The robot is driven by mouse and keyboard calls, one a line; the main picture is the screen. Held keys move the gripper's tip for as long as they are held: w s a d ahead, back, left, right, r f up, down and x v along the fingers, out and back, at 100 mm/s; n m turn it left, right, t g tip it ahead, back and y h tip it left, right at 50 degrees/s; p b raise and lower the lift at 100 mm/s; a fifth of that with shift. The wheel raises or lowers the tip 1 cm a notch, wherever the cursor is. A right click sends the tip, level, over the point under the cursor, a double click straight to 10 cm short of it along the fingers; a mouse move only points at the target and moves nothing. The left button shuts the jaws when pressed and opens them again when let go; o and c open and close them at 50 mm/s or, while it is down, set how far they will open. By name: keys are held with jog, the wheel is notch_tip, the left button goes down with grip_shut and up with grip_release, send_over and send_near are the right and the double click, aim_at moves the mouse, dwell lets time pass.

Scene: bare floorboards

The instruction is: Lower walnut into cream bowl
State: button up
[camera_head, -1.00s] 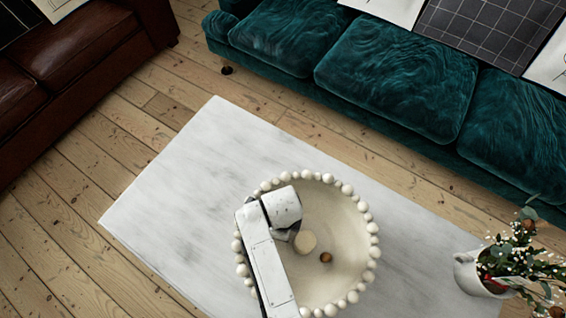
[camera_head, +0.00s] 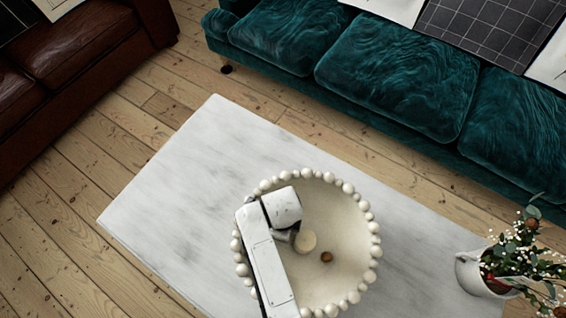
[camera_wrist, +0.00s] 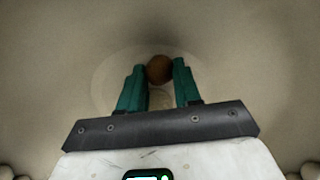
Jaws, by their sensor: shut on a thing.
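The walnut (camera_wrist: 160,69) is a small brown ball between the tips of my gripper's teal fingers in the wrist view. My gripper (camera_wrist: 159,72) is shut on it. In the head view the walnut (camera_head: 326,257) shows as a brown spot over the inside of the cream bowl (camera_head: 340,215). The bowl is wide, with a rim of cream beads, and my arm covers its left part. Its inner surface also fills the wrist view (camera_wrist: 250,60). The gap between walnut and bowl floor is hard to judge.
The bowl stands on a white marble-like table (camera_head: 190,170); the table's left part is clear. A white jug (camera_head: 468,272) with flowers stands at the right. A teal sofa (camera_head: 390,75) is behind, and a brown leather sofa (camera_head: 70,60) is at the upper left.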

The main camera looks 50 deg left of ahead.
jog(key=shift+f+b, duration=0.3)
jog(key=shift+f, duration=0.1)
jog(key=o, duration=1.1)
jog(key=shift+r, duration=0.1)
notch_tip(320, 180, up, 11)
jog(key=p, duration=0.2)
jog(key=shift+p, duration=0.3)
